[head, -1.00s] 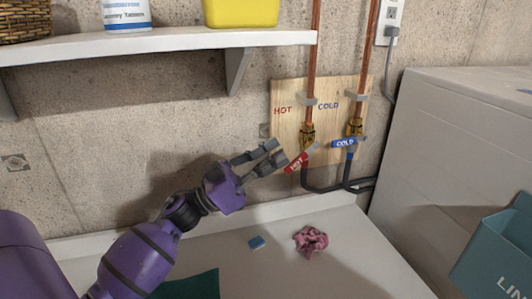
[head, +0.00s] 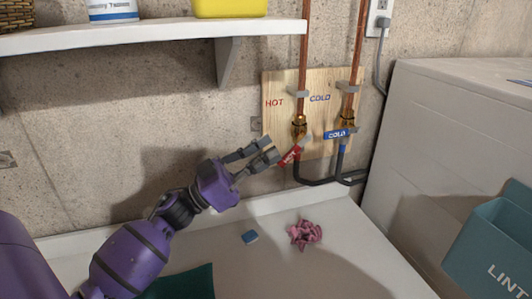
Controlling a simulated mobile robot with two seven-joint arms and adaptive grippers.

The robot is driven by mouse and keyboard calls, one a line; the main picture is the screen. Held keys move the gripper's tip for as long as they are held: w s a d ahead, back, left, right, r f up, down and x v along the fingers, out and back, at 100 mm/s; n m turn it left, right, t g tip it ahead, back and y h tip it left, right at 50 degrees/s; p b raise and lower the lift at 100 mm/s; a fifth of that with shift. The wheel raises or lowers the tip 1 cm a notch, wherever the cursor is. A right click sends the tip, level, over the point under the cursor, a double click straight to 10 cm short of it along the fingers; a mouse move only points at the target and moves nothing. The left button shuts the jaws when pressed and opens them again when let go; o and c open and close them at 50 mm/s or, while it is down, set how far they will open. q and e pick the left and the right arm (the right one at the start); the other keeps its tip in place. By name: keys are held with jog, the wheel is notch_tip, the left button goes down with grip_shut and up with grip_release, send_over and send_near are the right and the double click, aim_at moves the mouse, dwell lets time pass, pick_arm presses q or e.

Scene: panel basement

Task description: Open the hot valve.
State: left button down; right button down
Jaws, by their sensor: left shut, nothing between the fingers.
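The hot valve has a red lever handle marked HOT (head: 289,156). It slants down to the left from the brass valve body (head: 299,124) on the left copper pipe. The blue COLD handle (head: 340,134) beside it sits nearly level. My left gripper (head: 271,149) is shut with nothing held, and its fingertips are just left of the red handle's lower end. I cannot tell whether they touch it. My right gripper is not in view.
A wooden board (head: 280,125) backs the valves. A shelf (head: 150,40) overhangs at upper left. A white appliance (head: 455,140) and a teal lint bin (head: 500,240) stand right.

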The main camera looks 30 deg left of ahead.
pick_arm(q)
jog(key=w+d+f+t+h+b, duration=0.1)
jog(key=w+d+f, duration=0.2)
jog(key=f, duration=0.3)
jog(key=shift+w+f+b, duration=0.15)
jog(key=shift+b, duration=0.25)
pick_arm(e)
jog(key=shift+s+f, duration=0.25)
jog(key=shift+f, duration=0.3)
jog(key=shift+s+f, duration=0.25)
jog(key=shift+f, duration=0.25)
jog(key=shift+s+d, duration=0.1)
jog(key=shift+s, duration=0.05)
